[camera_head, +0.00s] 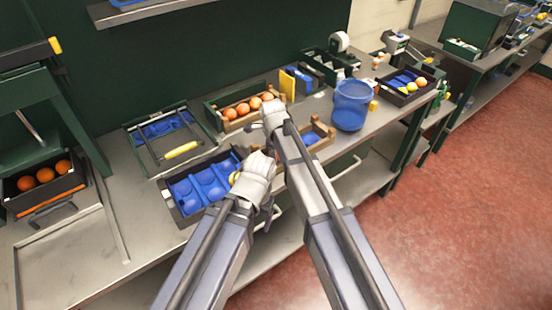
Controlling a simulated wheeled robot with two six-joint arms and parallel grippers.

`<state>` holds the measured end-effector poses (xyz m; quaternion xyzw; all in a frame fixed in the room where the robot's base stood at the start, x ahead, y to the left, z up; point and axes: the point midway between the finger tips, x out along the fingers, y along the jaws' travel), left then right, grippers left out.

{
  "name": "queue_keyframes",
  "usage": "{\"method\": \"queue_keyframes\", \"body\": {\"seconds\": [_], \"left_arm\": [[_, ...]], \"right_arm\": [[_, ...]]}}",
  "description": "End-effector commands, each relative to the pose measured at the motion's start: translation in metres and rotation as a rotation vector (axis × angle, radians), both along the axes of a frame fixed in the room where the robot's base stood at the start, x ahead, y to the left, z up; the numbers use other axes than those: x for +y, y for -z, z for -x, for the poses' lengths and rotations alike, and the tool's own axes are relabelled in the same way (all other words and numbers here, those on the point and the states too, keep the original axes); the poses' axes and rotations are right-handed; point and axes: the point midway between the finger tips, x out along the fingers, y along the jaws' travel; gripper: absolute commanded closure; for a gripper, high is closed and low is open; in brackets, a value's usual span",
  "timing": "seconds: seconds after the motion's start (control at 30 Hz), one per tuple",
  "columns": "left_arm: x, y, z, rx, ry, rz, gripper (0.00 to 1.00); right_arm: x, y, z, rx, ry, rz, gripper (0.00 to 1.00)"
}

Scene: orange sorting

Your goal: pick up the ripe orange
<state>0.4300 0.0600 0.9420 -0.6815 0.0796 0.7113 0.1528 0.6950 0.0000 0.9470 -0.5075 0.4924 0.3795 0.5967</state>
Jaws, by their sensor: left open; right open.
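My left gripper (262,158) is open, lower, over the right edge of a black tray with a blue moulded insert (187,190). A small yellow thing (234,178) shows partly beside it. More oranges (45,175) sit in a dark bin (14,204) at the far left.
A blue bucket (351,104) stands right of my grippers. A wooden box with a blue bottom (325,139) is beside my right arm. A tray with a yellow-handled tool (180,150) lies at left. Another fruit tray (390,95) stands further right. The bench front left is clear.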

Motion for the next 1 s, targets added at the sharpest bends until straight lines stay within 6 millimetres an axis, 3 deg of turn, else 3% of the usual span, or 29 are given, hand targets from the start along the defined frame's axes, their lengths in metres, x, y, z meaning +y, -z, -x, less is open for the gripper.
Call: {"method": "queue_keyframes", "body": {"seconds": [0.13, 0.7, 1.0], "left_arm": [[0.0, -0.0013, 0.0, 0.0, 0.0, 0.0, 0.21], [0.0, -0.0013, 0.0, 0.0, 0.0, 0.0, 0.21], [0.0, -0.0037, 0.0, 0.0, 0.0, 0.0, 0.21]], "right_arm": [[-0.0002, -0.0013, 0.0, 0.0, 0.0, 0.0, 0.32], [-0.0002, -0.0013, 0.0, 0.0, 0.0, 0.0, 0.95], [-0.0002, -0.0037, 0.0001, 0.0, 0.0, 0.0, 0.95]]}}
